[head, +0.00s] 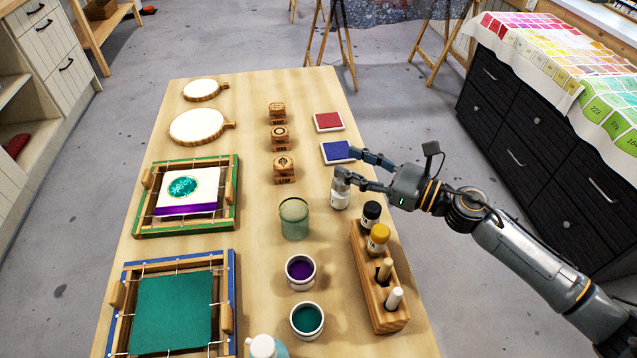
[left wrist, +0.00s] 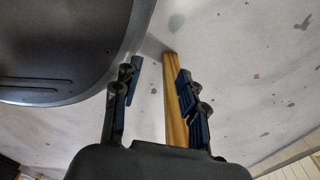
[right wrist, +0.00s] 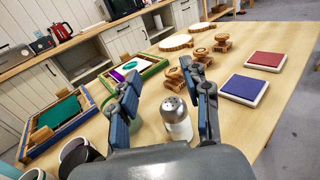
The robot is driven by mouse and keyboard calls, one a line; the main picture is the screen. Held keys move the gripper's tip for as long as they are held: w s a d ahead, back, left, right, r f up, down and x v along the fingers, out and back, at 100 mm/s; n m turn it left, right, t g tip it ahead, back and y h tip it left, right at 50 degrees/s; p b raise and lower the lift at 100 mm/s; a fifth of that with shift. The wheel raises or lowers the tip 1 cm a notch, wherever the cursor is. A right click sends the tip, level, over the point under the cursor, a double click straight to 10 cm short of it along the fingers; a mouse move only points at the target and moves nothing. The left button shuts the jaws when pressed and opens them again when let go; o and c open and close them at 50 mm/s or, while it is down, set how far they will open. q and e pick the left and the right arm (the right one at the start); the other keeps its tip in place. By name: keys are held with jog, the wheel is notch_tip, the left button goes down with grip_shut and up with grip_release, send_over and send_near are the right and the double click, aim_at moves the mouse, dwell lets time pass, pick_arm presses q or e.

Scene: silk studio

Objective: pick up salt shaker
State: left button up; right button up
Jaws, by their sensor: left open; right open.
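The salt shaker (head: 340,192) is a small white jar with a grey perforated metal cap. It stands upright on the wooden table, left of the bottle rack. It also shows in the right wrist view (right wrist: 177,120), between the finger lines and close in front of the palm. My right gripper (head: 346,167) is open at the shaker, with one finger overlapping its cap in the head view. Whether a finger touches it I cannot tell. My left gripper (left wrist: 155,80) is open and empty, seen only in the left wrist view, over grey floor beside a wooden edge.
A wooden rack (head: 386,305) with bottles stands just right of the shaker. A green glass jar (head: 294,220) stands to its left, and ink pots (head: 300,272) stand nearer. Blue (head: 338,152) and red (head: 328,121) ink pads lie behind. Wooden stamps (head: 284,170) stand behind left.

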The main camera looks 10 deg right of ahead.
aim_at(350, 188)
jog(key=f, duration=0.3)
jog(key=s+d+f, duration=0.1)
jog(key=f, duration=0.1)
jog(key=shift+f+b, duration=0.15)
jog(key=shift+b, duration=0.2)
notch_tip(350, 188, down, 2)
jog(key=shift+w+f, duration=0.15)
jog(key=shift+f, duration=0.05)
jog(key=shift+w+a+r+p, duration=0.3)
jog(key=shift+w+a, duration=0.4)
jog(key=shift+a, duration=0.15)
jog(key=p+x, duration=0.1)
jog(key=x, duration=0.4)
jog(key=shift+a, duration=0.1)
jog(key=shift+w+a+f, duration=0.1)
jog(key=shift+w, duration=0.05)
jog(key=shift+c, duration=0.6)
grip_shut()
pick_arm(q)
jog(key=s+d, duration=0.1)
jog(key=s+d+r, duration=0.1)
jog(key=s+d, duration=0.1)
jog(key=shift+d, duration=0.25)
